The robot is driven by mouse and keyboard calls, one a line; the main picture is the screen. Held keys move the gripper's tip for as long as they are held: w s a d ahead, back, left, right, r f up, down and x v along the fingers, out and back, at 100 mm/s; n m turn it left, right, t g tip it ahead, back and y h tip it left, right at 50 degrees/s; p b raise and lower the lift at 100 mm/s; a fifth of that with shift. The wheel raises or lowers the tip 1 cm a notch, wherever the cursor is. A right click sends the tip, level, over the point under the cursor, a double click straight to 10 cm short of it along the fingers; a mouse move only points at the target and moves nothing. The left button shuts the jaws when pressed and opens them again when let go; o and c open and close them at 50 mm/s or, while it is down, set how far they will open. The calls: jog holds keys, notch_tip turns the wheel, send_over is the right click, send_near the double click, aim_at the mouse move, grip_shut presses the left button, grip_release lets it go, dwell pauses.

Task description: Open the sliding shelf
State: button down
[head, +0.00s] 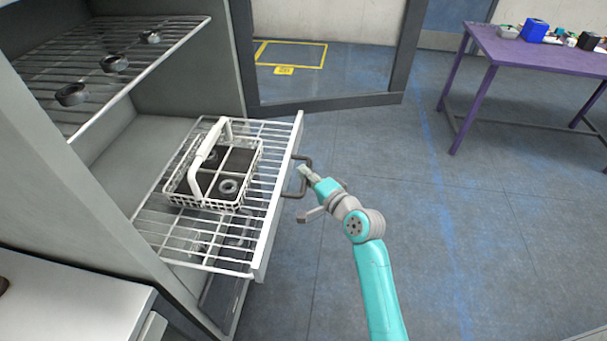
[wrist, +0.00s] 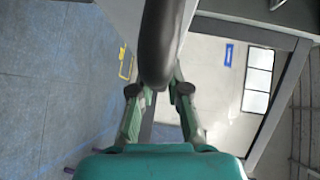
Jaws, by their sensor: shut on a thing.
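The sliding shelf (head: 262,232) is a white wire rack that stands out of the grey cabinet in the head view. A dark bar handle (head: 304,178) is fixed to its front edge. My gripper (head: 303,173) is at this handle and shut on it. In the wrist view the dark handle (wrist: 158,50) runs down between the two fingers of my gripper (wrist: 160,92). A white wire basket (head: 205,205) with an upright handle sits on the sliding shelf and holds dark items. The fingertips are small and partly hidden in the head view.
An upper wire shelf (head: 150,65) carries several dark round parts. The grey cabinet (head: 60,165) stands at the left, with a pale counter (head: 70,300) in front. A purple table (head: 540,55) with small items is at the far right. The floor right of the shelf is clear.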

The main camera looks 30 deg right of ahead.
jog(key=c, duration=1.1)
grip_release()
jog(key=shift+c, duration=0.2)
jog(key=s+d+r, duration=0.1)
jog(key=s, duration=1)
jog(key=shift+s+d+r, duration=0.3)
jog(key=shift+s+d, duration=0.05)
